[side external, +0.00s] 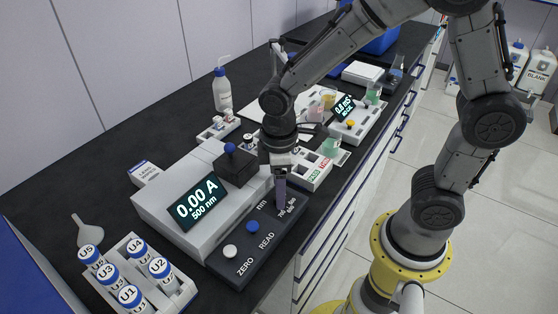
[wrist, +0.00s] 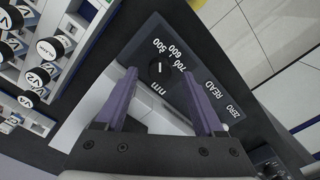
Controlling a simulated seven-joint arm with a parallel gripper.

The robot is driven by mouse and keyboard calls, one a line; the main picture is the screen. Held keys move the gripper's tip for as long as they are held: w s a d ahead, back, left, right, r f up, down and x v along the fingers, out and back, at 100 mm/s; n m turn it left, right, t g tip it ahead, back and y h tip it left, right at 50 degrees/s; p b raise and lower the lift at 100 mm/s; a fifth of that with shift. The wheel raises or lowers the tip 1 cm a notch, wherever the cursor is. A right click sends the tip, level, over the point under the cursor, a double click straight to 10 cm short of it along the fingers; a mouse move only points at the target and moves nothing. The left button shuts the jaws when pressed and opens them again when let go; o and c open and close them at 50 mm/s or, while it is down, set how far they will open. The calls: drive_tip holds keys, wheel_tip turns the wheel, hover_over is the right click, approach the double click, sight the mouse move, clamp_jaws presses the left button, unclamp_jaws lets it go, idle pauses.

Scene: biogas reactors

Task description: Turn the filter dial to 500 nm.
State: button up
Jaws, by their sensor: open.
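The spectrophotometer (side external: 160,212) is a pale grey box with a dark control panel (side external: 238,270) in front. Its display (side external: 198,203) reads 0.00 A and 500 nm. In the wrist view the filter dial (wrist: 157,72) is a small round black knob with a pale mark, beside the printed 500, 600 and 700. My gripper (wrist: 160,74) is open, its two purple fingers on either side of the dial. I cannot tell whether they touch it. In the side view my gripper (side external: 281,200) points down over the panel's far end and hides the dial.
A rack of blue-capped vials (side external: 180,297) stands at the front left, near a funnel (side external: 88,230). A wash bottle (side external: 222,92) and another meter (side external: 368,122) stand farther back.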

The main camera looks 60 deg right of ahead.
wheel_tip(320, 180, up, 12)
drive_tip(key=shift+r, duration=0.15)
idle(0.4)
drive_tip(key=s+d+r+m+t, duration=0.3)
drive_tip(key=s+d+r+t, duration=0.1)
drive_tip(key=s+d+r, duration=0.25)
drive_tip(key=s+d+f+m+t, duration=0.1)
drive_tip(key=s+f+m, duration=0.3)
drive_tip(key=s+m, duration=0.1)
drive_tip(key=shift+s+t, duration=0.3)
drive_tip(key=shift+s, duration=0.2)
drive_tip(key=shift+r, duration=0.1)
idle(0.8)
